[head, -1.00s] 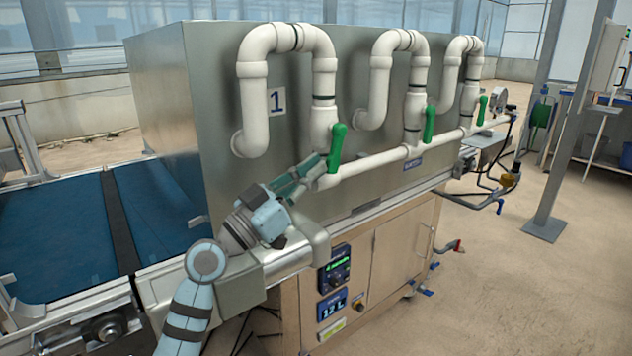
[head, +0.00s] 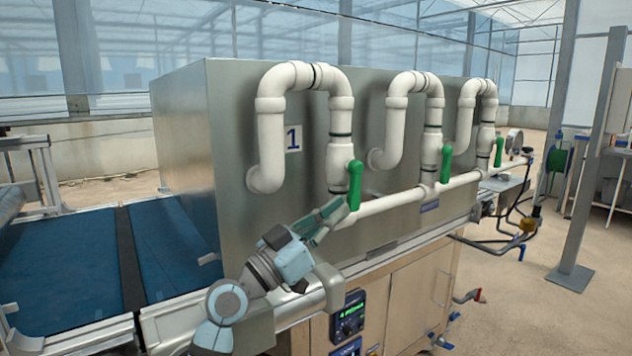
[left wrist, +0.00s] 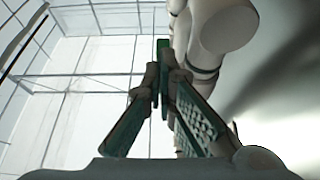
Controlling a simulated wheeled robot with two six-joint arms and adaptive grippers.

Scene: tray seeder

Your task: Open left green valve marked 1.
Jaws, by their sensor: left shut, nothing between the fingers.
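My right gripper is not in view.
Two more green valve handles stand to the right, the middle one (head: 446,164) and the far one (head: 498,152). A horizontal white pipe (head: 395,201) runs along the metal housing (head: 235,200). A control panel (head: 348,314) is below. Blue belts (head: 62,262) lie at left.

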